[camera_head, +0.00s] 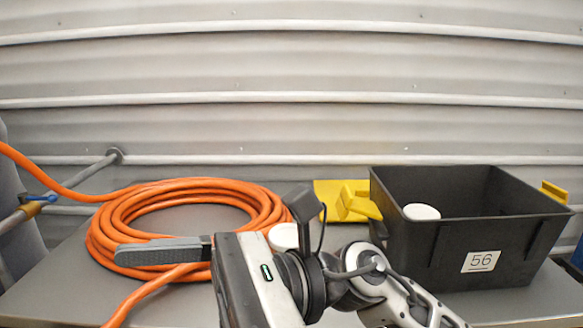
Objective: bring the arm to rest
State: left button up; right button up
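My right arm comes in from the lower right. Its gripper (122,255) points left in front of an orange hose coil, above the near part of the table. One long grey finger shows, with a dark pad. The other finger is hidden or out of line, so the opening between them cannot be seen. Nothing is visibly held. My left gripper is not in view.
The orange hose coil (113,222) lies on the grey table (62,284). A black bin (425,255) marked 56 stands at right with a white round item (421,212) inside. Yellow pieces (357,203) and another white item (284,236) are behind my gripper. A corrugated wall closes the back.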

jog(key=w+d+f+m+t+y, duration=0.2)
jog(key=w+d+m+t, duration=0.3)
jog(key=m+t, duration=0.7)
jog(key=w+d+f+m+t+y, duration=0.1)
jog(key=w+d+f+m+t, duration=0.2)
jog(key=w+m+t, duration=0.9)
jog(key=s+d+f+m+t+h, duration=0.1)
jog(key=d+f+m+h, duration=0.3)
jog(key=m, duration=0.5)
jog(key=s+d+f+m+t+h, duration=0.1)
jog(key=d+f+m+t+h, duration=0.1)
jog(key=f+m+h, duration=0.55)
jog(key=s+d+f+m+g+h, duration=0.2)
jog(key=s+d+f+m+g, duration=0.1)
jog(key=f, duration=0.5)
jog(key=s+d+f+m+g+h, duration=0.2)
jog(key=s+d+f+m, duration=0.2)
jog(key=s+f+m, duration=0.2)
jog(key=s+d+f+m+g+h, duration=0.3)
jog(key=f+m, duration=0.5)
jog(key=f, duration=0.3)
jog(key=shift+s+d+f+g, duration=0.3)
jog(key=shift+s+d+f, duration=0.1)
jog(key=shift+s+d, duration=0.35)
